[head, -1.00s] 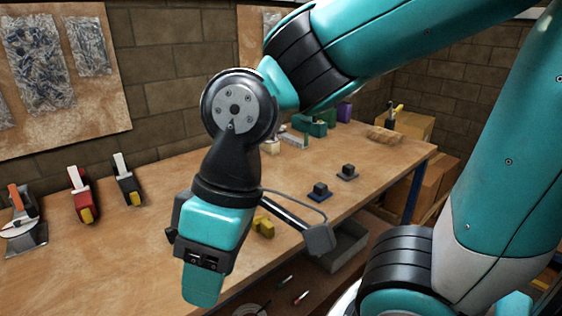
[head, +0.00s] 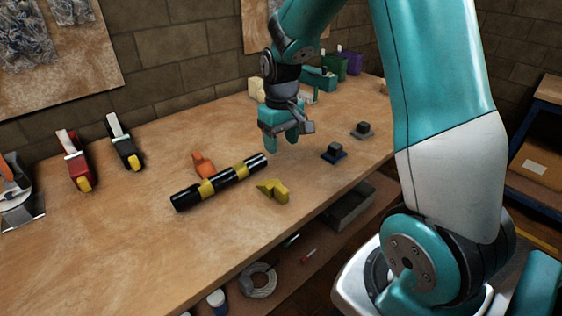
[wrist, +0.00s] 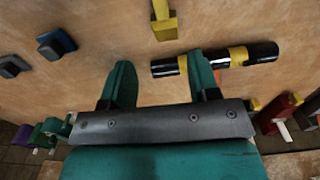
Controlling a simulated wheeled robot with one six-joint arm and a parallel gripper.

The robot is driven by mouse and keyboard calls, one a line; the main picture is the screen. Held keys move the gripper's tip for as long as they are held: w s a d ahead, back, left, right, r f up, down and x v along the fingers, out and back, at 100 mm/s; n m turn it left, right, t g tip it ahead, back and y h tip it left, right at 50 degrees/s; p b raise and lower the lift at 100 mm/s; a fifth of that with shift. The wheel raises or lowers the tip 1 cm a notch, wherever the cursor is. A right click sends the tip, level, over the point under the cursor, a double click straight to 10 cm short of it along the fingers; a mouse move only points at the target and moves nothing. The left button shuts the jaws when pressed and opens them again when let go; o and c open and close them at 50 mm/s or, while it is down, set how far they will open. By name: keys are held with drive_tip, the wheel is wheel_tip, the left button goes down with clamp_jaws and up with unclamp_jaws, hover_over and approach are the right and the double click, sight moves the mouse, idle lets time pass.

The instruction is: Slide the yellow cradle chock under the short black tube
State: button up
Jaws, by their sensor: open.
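The short black tube (head: 240,173) lies on the bench with yellow bands around it. It also shows in the wrist view (wrist: 262,54). The yellow cradle chock (head: 276,191) sits on the bench on the near side of the tube's right half, apart from it, and shows at the top of the wrist view (wrist: 164,29). An orange piece (head: 203,164) is against or close to the tube's far side, partly hidden. My gripper (head: 282,142) is open and empty, above the bench beyond the tube's right end. In the wrist view its fingers (wrist: 161,84) are spread, one near the tube in the picture.
Two dark blocks on bases, one blue (head: 334,152) and one grey (head: 362,130), stand right of the chock. Red (head: 74,162) and black (head: 125,143) clamps stand at the back left. Green and purple bins (head: 350,62) are at the far end.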

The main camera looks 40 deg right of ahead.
approach(269, 182)
drive_tip(key=s+f, duration=0.2)
drive_tip(key=f, duration=0.1)
drive_tip(key=s+f, duration=0.1)
drive_tip(key=f, duration=0.2)
drive_tip(key=s+f, duration=0.2)
drive_tip(key=f, duration=0.1)
drive_tip(key=shift+s+f, duration=0.15)
drive_tip(key=shift+s, duration=0.2)
clamp_jaws()
drive_tip(key=shift+w+a, duration=0.1)
drive_tip(key=shift+w, duration=0.25)
drive_tip(key=shift+w, duration=2.25)
drive_tip(key=shift+w, duration=0.1)
unclamp_jaws()
